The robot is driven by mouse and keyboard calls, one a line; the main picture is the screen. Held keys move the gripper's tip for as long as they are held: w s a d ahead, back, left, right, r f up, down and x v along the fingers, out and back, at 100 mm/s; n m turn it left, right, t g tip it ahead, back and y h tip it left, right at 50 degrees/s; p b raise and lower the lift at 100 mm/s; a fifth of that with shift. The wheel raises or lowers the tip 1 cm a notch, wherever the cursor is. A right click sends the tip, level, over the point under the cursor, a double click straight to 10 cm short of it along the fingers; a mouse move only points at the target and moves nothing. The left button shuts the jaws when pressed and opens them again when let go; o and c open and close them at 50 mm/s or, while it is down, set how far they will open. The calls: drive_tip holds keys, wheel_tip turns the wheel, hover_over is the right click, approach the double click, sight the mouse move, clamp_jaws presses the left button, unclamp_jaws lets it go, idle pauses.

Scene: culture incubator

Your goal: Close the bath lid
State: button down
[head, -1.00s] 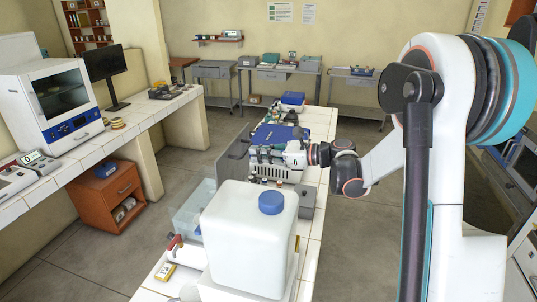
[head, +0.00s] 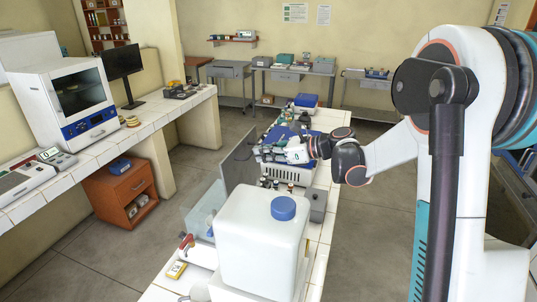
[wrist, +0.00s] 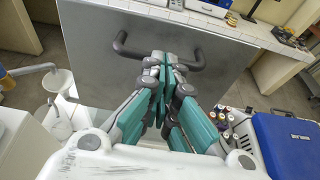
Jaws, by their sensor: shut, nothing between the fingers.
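The bath lid is a grey metal panel (head: 238,160) that stands upright, open, on the left side of the bench in the head view. In the wrist view the lid (wrist: 215,85) fills the upper middle, with a dark bar handle (wrist: 127,50) across it. My gripper (wrist: 165,66) is shut and empty, its teal fingers pointing at the lid and covering the middle of the handle. I cannot tell whether they touch it. In the head view my gripper (head: 260,153) is just right of the lid. The bath's opening is mostly hidden.
A large white container with a blue cap (head: 283,208) stands at the near end of the bench. Several small dark-bodied vials (wrist: 228,118) and a blue case (wrist: 290,140) are right of the gripper in the wrist view.

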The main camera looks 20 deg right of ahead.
sight(242, 149)
drive_tip(key=w+a+h, duration=0.1)
drive_tip(key=w+a+g+h+p, duration=0.1)
drive_tip(key=a, duration=0.1)
drive_tip(key=w+a+r+g+p, duration=0.1)
drive_tip(key=a, duration=0.1)
drive_tip(key=shift+r+h, duration=0.1)
drive_tip(key=shift+h, duration=0.3)
drive_tip(key=w+a+f+g+h+b, duration=0.1)
drive_tip(key=w+a+f+g+h, duration=0.4)
drive_tip(key=w+a+f+h, duration=0.3)
drive_tip(key=shift+w+a+f+g+h, duration=0.35)
drive_tip(key=shift+w+a+f, duration=0.35)
drive_tip(key=shift+a+f, duration=1.65)
drive_tip(key=shift+a+r, duration=0.4)
drive_tip(key=shift+a, duration=0.1)
